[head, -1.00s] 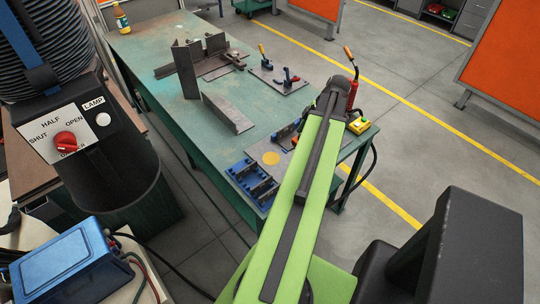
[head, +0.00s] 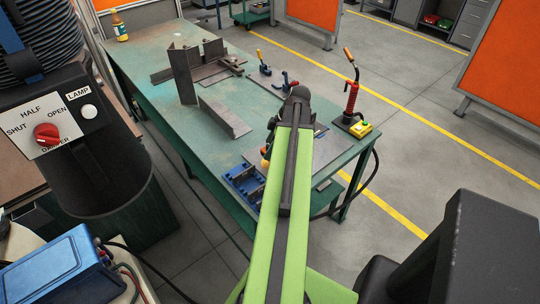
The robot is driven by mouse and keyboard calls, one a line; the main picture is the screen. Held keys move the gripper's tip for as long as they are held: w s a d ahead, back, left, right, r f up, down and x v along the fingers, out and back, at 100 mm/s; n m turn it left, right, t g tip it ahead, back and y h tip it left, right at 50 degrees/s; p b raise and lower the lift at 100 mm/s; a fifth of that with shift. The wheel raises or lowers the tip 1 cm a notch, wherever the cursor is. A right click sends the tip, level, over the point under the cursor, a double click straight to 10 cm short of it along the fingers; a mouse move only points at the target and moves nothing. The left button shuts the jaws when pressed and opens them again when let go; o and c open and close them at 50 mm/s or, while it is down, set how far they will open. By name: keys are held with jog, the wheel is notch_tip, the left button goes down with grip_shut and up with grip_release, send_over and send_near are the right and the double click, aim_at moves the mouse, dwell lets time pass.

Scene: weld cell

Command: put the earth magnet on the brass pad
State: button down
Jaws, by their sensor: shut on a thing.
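The brass pad (head: 265,163) shows as a small yellow patch at the left edge of my arm, on the near part of the green bench. Most of it is hidden behind the arm. My gripper (head: 270,142) hangs below the dark end of the arm, close to the pad in the picture. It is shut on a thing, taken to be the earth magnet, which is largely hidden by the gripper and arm. I cannot tell whether that thing touches the pad.
Blue fixture blocks (head: 244,184) stand left of the pad. A steel angle (head: 225,117) and an upright plate (head: 183,76) stand farther back. The bench's left middle is clear.

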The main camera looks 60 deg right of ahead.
jog(key=shift+f+b, duration=2)
jog(key=shift+f, duration=0.15)
jog(key=shift+c, duration=1)
grip_release()
jog(key=shift+r, duration=0.1)
jog(key=shift+s+r+p, duration=0.1)
jog(key=shift+r+p, duration=0.25)
jog(key=shift+p, duration=0.1)
jog(key=p+v, duration=1)
jog(key=v, duration=0.1)
jog(key=shift+r+p, duration=0.25)
jog(key=shift+p, duration=0.05)
jog(key=shift+s, duration=0.15)
